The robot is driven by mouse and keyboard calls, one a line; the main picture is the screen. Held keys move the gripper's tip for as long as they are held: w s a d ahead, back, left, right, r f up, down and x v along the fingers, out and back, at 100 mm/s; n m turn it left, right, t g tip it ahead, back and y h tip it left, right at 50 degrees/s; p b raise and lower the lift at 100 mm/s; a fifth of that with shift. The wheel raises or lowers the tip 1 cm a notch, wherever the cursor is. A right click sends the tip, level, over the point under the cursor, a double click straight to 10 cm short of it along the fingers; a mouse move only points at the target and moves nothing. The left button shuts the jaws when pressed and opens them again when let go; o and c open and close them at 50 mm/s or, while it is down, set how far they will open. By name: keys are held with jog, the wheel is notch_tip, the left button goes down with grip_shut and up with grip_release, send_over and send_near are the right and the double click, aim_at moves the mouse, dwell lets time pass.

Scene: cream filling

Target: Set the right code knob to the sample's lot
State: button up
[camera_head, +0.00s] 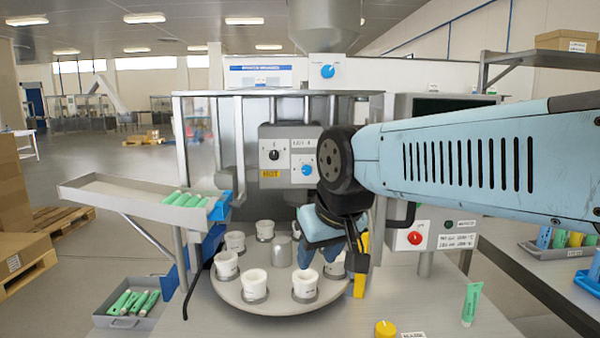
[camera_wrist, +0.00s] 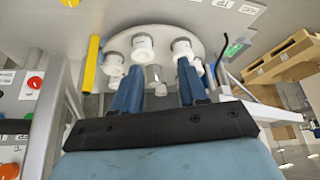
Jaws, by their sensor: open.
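A grey code panel (camera_head: 290,140) behind the turntable carries two knobs. The left knob (camera_head: 274,155) is dark on a white plate. The right knob (camera_head: 306,170) is blue with a pale pointer, under a small label I read only as "LOT" and an unclear character. Its exact setting is too small to tell. My gripper (camera_head: 318,240) is in front of and below the panel, above the turntable, apart from both knobs. The wrist view shows its two blue fingers (camera_wrist: 160,90) spread and empty. A green tube (camera_head: 471,304) stands at the front right; its print is unreadable.
A round turntable (camera_head: 240,298) holds several white cups (camera_head: 304,284). A yellow post (camera_head: 361,265) stands close to the gripper's right. A control box with a red knob (camera_head: 416,238) is at right. Trays of green tubes (camera_head: 187,199) are at left. A yellow knob (camera_head: 385,328) lies in front.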

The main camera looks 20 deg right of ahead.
jog(key=shift+o, duration=1.4)
jog(key=shift+w+a, duration=0.1)
jog(key=shift+w, duration=0.25)
jog(key=shift+o, duration=0.3)
jog(key=w+d+r+t, duration=0.1)
jog(key=w+t, duration=0.5)
jog(key=w, duration=1.1)
jog(key=shift+d+r, duration=0.25)
jog(key=shift+r, duration=0.05)
jog(key=m+t+h, duration=0.3)
jog(key=t+h, duration=0.2)
jog(key=h, duration=0.2)
send_near(306, 171)
jog(key=x, duration=0.9)
jog(key=shift+c, duration=0.4)
